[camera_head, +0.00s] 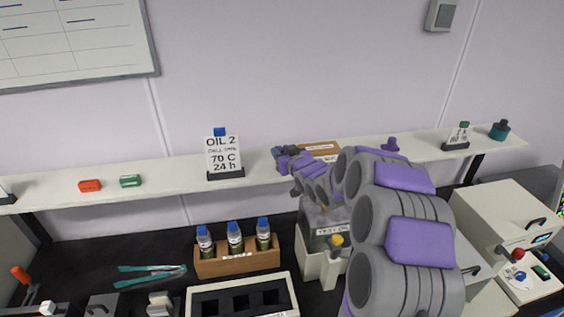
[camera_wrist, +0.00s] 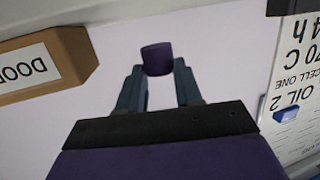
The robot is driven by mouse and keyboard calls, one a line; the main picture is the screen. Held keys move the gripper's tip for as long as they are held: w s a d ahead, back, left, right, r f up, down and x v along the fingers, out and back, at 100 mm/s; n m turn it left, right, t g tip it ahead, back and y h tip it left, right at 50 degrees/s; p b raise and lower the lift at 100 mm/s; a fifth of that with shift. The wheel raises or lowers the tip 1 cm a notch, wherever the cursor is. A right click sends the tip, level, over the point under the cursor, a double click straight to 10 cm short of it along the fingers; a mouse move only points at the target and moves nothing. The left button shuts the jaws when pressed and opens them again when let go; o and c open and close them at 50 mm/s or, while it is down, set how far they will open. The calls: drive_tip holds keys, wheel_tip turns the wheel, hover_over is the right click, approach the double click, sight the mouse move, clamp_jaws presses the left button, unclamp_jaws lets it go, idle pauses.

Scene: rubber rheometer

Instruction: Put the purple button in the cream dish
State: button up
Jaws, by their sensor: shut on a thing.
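My gripper (camera_wrist: 158,88) is shut on the purple button (camera_wrist: 157,60), a small dark purple piece between the fingertips in the wrist view. In the head view my gripper (camera_head: 279,154) is at shelf height, left of a brown labelled box. The button cannot be made out clearly there. I cannot identify a cream dish for certain in either view; my arm covers part of the shelf and bench.
The white shelf (camera_head: 105,188) carries red (camera_head: 90,185) and green (camera_head: 130,181) blocks, an OIL 2 card (camera_head: 223,155) and the brown box (camera_head: 322,150). Below are a bottle rack (camera_head: 237,264), a cream tray with dark compartments (camera_head: 193,303) and teal tongs (camera_head: 150,275).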

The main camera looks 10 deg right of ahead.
drive_tip(key=shift+w+d+f+b, duration=0.15)
drive_tip(key=shift+f+b, duration=0.25)
drive_tip(key=shift+f, duration=1.45)
drive_tip(key=shift+r, duration=0.15)
drive_tip(key=o, duration=1)
drive_tip(key=shift+s+d+r, duration=0.15)
drive_tip(key=shift+s, duration=0.45)
drive_tip(key=v, duration=1.1)
drive_tip(key=shift+p, duration=0.45)
